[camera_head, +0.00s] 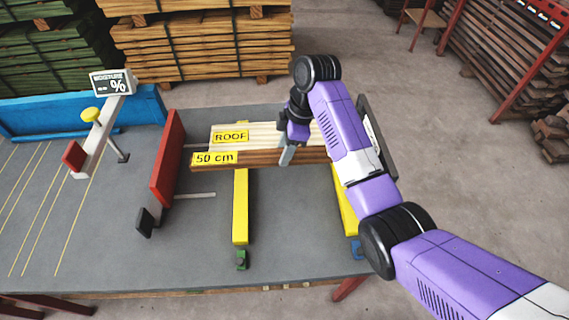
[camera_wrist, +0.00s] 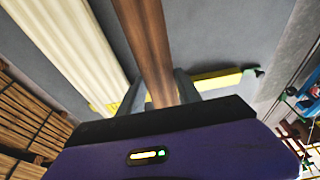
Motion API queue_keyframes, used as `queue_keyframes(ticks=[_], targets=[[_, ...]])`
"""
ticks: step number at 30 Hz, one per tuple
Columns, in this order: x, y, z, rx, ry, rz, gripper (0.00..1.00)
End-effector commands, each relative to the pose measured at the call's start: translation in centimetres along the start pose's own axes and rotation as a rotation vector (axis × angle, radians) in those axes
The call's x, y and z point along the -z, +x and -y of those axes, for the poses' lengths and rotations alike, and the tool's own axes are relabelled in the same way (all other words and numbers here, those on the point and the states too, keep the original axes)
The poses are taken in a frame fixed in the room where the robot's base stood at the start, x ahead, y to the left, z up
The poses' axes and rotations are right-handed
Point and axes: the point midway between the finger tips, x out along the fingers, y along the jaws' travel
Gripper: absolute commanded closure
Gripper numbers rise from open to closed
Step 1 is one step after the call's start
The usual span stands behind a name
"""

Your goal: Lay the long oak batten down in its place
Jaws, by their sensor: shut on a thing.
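The long oak batten (camera_head: 262,160) is a brown bar lying left to right over the middle of the grey table, with a yellow "50 cm" label at its left end. My gripper (camera_head: 287,154) is shut on it, near the right part of what shows. In the wrist view the brown batten (camera_wrist: 146,40) runs up from between the two dark fingers (camera_wrist: 170,88). A pale ribbed stack marked "ROOF" (camera_head: 258,133) lies just behind it. Whether the batten rests on the yellow bars or hangs slightly above them I cannot tell. Its right end is hidden behind my arm.
Two yellow bars, the left one (camera_head: 240,207) and the right one (camera_head: 346,212), run front to back on the table. A red upright plate (camera_head: 166,160) stands left of the batten. A moisture meter display (camera_head: 113,83) stands further left. The front of the table (camera_head: 195,255) has free room.

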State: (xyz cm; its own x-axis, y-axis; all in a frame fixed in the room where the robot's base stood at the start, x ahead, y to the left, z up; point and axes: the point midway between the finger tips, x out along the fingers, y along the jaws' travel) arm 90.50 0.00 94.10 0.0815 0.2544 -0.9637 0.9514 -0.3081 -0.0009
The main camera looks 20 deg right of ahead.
Motion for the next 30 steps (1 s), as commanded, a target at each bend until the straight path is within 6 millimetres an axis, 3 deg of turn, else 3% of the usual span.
queue_keyframes(ticks=[15,30], targets=[[-1.4,5.2,0.0,-0.001,0.001,-0.001,1.0],[-1.7,6.1,-0.1,-0.003,0.0,-0.001,1.0]])
